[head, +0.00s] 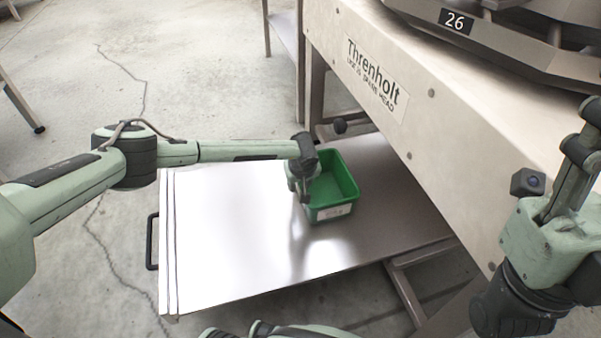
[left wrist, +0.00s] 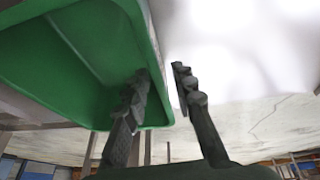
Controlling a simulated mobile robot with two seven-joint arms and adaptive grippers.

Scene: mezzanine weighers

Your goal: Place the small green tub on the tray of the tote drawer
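The small green tub (head: 335,186) is an open rectangular box with a white label on its front. It appears over the shiny tray (head: 235,225) of the pulled-out tote drawer, towards the machine side; I cannot tell whether it touches the tray. My left gripper (head: 304,192) is at the tub's left wall.
The pale machine frame (head: 455,120) marked Threnholt rises behind and right of the tray. A dark drawer handle (head: 152,241) is at the tray's left edge. The left part of the tray is bare. Metal legs (head: 405,295) stand below right; cracked concrete floor surrounds it.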

